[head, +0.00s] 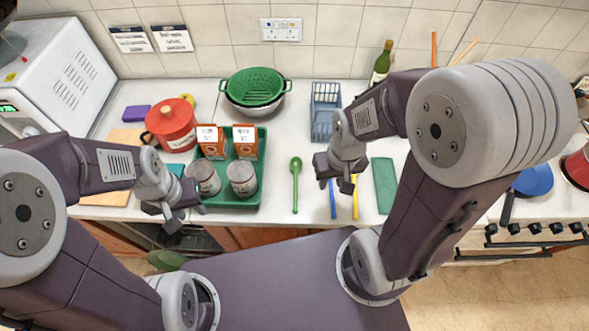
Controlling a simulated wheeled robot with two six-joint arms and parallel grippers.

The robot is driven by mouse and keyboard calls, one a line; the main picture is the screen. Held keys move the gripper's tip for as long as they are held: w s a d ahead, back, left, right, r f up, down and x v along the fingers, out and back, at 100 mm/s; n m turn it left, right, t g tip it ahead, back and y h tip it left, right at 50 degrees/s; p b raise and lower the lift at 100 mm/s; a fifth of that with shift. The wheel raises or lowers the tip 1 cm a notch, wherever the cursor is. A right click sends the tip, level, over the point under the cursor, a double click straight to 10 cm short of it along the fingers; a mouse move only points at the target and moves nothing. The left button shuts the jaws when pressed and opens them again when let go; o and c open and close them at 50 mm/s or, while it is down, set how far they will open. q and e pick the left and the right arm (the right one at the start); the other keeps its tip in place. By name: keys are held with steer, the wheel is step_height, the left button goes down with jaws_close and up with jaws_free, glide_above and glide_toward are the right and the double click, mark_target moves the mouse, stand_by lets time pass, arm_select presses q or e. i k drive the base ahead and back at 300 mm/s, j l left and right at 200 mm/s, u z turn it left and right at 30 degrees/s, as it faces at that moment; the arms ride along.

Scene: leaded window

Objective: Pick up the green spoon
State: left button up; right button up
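The green spoon (295,186) lies on the white counter, its bowl toward the wall and its handle toward the front edge. It is right of the green tray and fully visible. My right gripper (335,186) is to the right of the spoon, above the blue and yellow utensils, apart from the spoon. Its fingers look spread and hold nothing visible. My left gripper (187,219) is near the counter's front edge, left of the spoon and in front of the green tray. Its fingers look apart and empty.
A green tray (253,203) holds cans and boxes. Blue (333,200) and yellow (355,204) utensils lie under my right gripper. A green board (384,186), a blue rack (325,124) and a green colander (254,88) stand nearby. Counter beside the spoon is clear.

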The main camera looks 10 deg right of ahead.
mark_target(296, 163)
steer(key=k+l+u, duration=0.7)
steer(key=i, duration=0.35)
